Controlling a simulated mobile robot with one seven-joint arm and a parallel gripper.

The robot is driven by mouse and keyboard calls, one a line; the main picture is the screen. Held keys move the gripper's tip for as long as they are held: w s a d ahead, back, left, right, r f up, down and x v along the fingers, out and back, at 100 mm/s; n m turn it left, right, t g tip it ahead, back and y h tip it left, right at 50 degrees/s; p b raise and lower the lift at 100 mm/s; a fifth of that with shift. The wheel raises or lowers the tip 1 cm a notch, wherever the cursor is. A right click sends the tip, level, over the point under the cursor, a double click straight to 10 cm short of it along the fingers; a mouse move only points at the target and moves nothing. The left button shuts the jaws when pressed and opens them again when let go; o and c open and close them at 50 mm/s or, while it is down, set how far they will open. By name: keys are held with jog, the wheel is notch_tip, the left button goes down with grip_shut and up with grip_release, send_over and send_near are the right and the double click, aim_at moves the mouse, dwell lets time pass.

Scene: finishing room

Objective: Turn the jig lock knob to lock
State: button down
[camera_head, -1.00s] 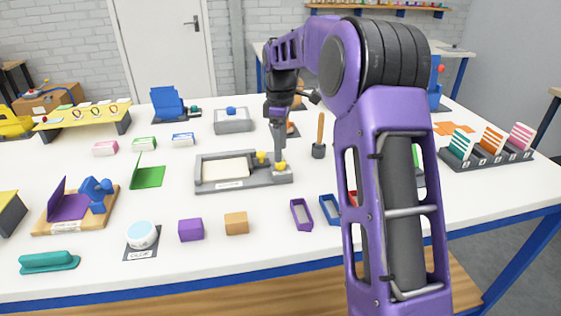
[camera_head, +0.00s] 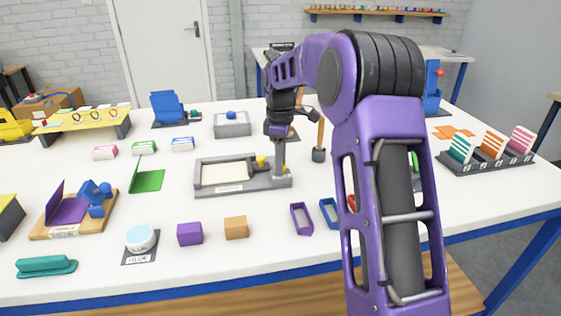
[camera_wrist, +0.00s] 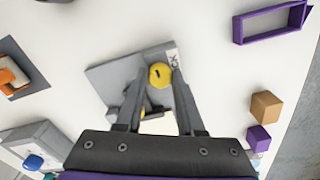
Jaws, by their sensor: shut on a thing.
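The grey jig (camera_head: 207,187) lies flat on the white table, with a pale panel in its recess. Its yellow lock knob (camera_wrist: 160,76) shows in the wrist view, with a dark mark on its top. My gripper (camera_wrist: 158,84) points down at the jig's right end, its two fingers on either side of the knob and shut on it. In the head view my gripper (camera_head: 279,178) covers the knob. A second yellow part (camera_head: 261,162) stands on the jig just left of my fingers. A small label with a lock-like symbol (camera_wrist: 173,57) lies beside the knob, partly visible.
Purple (camera_head: 190,234) and orange (camera_head: 236,227) blocks and open purple (camera_head: 301,218) and blue (camera_head: 329,212) frames lie in front of the jig. A wooden-handled tool (camera_head: 319,145) stands close right. A grey box with a blue button (camera_head: 232,124) sits behind.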

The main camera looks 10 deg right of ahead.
jog(key=shift+r+m, duration=0.1)
jog(key=shift+m, duration=0.2)
jog(key=m+p, duration=0.3)
jog(key=shift+m, duration=0.3)
jog(key=m+p, duration=0.2)
jog(key=m, duration=0.2)
jog(key=shift+m, duration=0.3)
jog(key=m+p, duration=0.2)
jog(key=m, duration=0.2)
jog(key=m+p, duration=0.1)
jog(key=m, duration=0.4)
dwell(0.4)
jog(key=c, duration=0.5)
grip_release()
